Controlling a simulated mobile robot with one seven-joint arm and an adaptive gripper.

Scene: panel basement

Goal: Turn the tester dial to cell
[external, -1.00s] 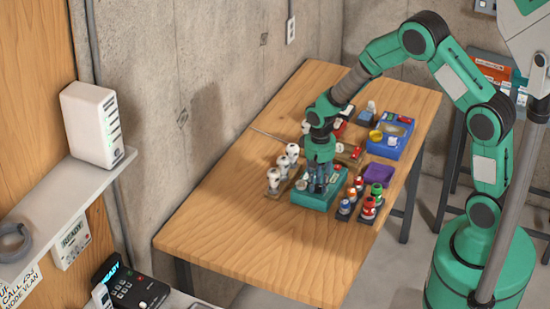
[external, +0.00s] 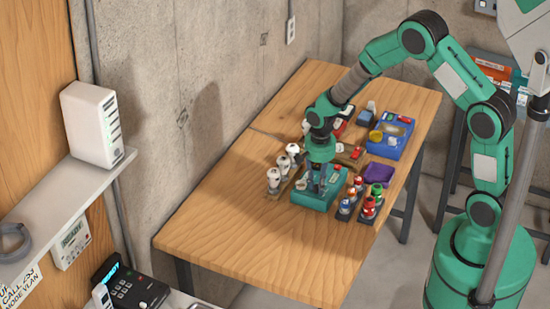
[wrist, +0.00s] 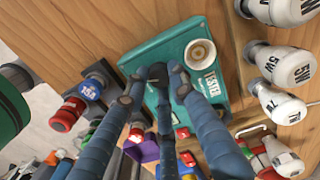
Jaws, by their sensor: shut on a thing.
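The teal tester (external: 312,203) lies on the wooden table under my gripper (external: 318,189). In the wrist view the tester (wrist: 142,57) shows TESTER lettering and a round cream socket at one corner. My gripper (wrist: 157,77) points down at the tester's face, with its blue-grey fingers on either side of a small dark dial (wrist: 157,73). The fingers are shut on the dial. Most of the dial and the marks around it are hidden or too small to read, so its setting cannot be told.
White bulbs (external: 274,178) stand left of the tester, and red and blue capped fuses (external: 368,207) stand close on its right. A purple tray (external: 379,173) and a blue box (external: 388,141) lie farther back. The near part of the table is clear.

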